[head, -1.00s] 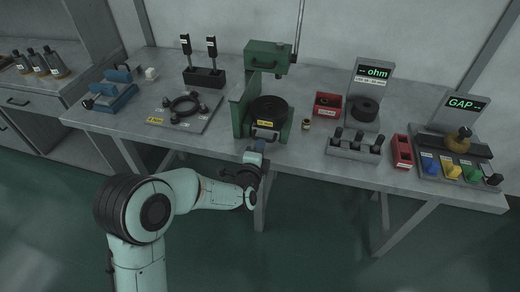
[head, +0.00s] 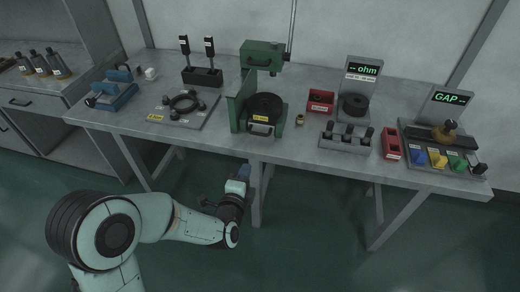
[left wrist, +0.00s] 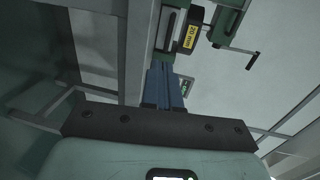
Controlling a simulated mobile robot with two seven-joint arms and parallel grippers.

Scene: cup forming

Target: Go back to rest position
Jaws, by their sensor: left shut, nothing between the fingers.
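My left gripper (head: 244,172) is in front of the bench's front edge, below the green press, and holds nothing. My right gripper does not show.
The grey bench (head: 340,158) runs across the view. It carries a ring fixture plate (head: 205,118), a red bin (head: 320,101), an ohm display stand (head: 363,69) and a GAP display station (head: 450,100). The floor before the bench is clear.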

